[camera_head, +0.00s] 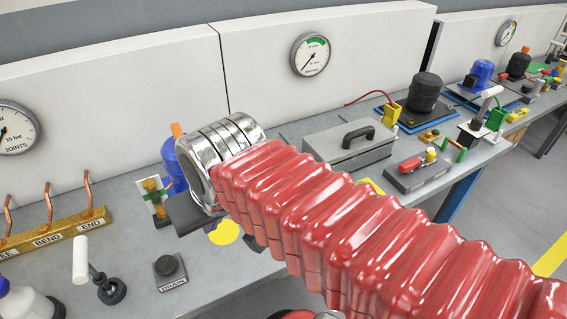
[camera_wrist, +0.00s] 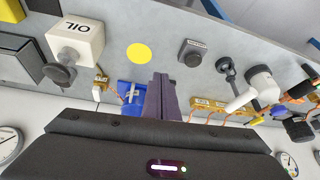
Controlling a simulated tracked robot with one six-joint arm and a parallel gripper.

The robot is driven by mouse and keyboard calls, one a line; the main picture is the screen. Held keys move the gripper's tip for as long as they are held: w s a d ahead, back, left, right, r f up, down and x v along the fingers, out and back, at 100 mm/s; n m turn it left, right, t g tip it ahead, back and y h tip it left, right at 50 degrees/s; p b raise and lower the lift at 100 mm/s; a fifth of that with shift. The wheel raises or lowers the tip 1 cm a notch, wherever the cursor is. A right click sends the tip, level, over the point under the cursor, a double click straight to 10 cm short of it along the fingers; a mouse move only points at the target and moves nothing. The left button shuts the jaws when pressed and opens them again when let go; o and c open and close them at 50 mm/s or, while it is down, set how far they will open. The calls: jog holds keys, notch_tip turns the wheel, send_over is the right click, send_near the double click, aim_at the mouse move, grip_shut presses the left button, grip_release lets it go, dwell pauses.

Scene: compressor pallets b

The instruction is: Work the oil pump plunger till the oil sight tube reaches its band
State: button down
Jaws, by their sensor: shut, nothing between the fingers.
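The white oil pump box (camera_wrist: 76,42), marked OIL, shows in the wrist view at upper left. Its dark round plunger knob (camera_wrist: 60,75) stands out from the box. In the head view I cannot see the box; my red sleeved arm covers much of the bench there. I cannot make out the oil sight tube or its band in either view. My gripper (camera_wrist: 161,97) is shut and empty, with its dark fingers together, apart from the plunger. In the head view my gripper (camera_head: 194,214) is partly visible over the bench near the yellow disc.
A yellow disc (camera_head: 225,232) lies on the bench near the DRAIN button (camera_head: 170,268). A white-handled lever (camera_head: 90,270) and a brass rack with copper pipes (camera_head: 50,232) stand at left. A blue part (camera_head: 174,165) is behind my gripper. A grey toolbox (camera_head: 345,145) stands farther right.

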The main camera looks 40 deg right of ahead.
jog(key=w+d+r+m+g, duration=0.1)
jog(key=d+r+m+g, duration=0.1)
jog(key=d+r+m, duration=0.4)
jog(key=w+d+r+m+g, duration=0.2)
jog(key=d+r+m, duration=0.4)
jog(key=d+m, duration=0.7)
jog(key=d+g, duration=0.1)
jog(key=d, duration=0.1)
jog(key=shift+w+d, duration=0.25)
jog(key=shift+d, duration=0.1)
notch_tip(320, 180, down, 14)
jog(key=shift+r, duration=0.1)
